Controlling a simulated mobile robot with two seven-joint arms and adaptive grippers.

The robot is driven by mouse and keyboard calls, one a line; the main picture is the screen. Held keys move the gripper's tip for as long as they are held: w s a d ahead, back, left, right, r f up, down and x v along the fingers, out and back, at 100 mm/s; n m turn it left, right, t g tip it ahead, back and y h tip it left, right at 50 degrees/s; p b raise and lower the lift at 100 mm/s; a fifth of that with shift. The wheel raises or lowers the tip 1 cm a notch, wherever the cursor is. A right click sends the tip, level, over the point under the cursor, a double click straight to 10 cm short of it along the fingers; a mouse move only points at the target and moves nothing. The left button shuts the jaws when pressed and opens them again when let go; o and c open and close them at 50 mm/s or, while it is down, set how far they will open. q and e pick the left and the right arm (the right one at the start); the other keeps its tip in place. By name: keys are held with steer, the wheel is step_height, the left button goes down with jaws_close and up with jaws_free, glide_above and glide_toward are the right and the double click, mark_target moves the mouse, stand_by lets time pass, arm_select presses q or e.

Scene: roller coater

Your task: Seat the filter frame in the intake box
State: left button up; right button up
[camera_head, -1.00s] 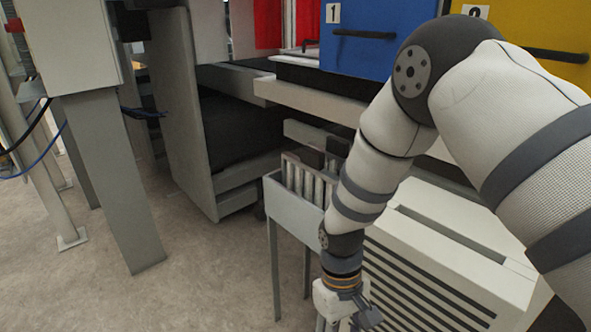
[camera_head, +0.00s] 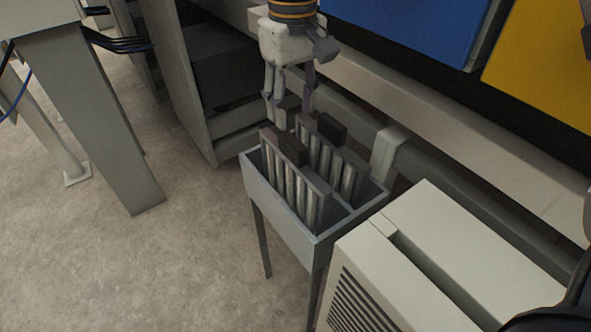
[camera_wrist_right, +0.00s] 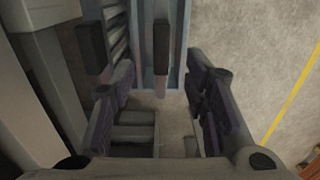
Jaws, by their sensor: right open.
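Two pleated filter frames stand upright in a grey bin (camera_head: 278,225) on legs. The near filter frame (camera_head: 288,186) has a dark handle on its top edge (camera_head: 293,150). The other filter frame (camera_head: 347,177) stands beside it with its own dark handle (camera_head: 331,128). My right gripper (camera_head: 290,108) is open and empty, pointing down above the bin's far end. In the wrist view one dark handle (camera_wrist_right: 162,44) lies ahead between the open fingers (camera_wrist_right: 160,108), apart from them. The pale intake box (camera_head: 440,250) has a top slot (camera_head: 425,262). My left gripper is out of view.
A machine rail (camera_head: 450,135) runs behind the bin, with blue (camera_head: 410,25) and yellow (camera_head: 535,70) panels above. A grey post (camera_head: 387,150) stands close behind the bin. Grey machine legs (camera_head: 105,120) stand at left. Floor (camera_head: 190,260) left of the bin is clear.

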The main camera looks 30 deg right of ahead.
mark_target(292, 156)
step_height(292, 156, down, 12)
steer(key=shift+a+b, duration=0.1)
steer(key=shift+b, duration=0.3)
steer(key=shift+r, duration=0.1)
steer(key=shift+c, duration=0.6)
jaws_close()
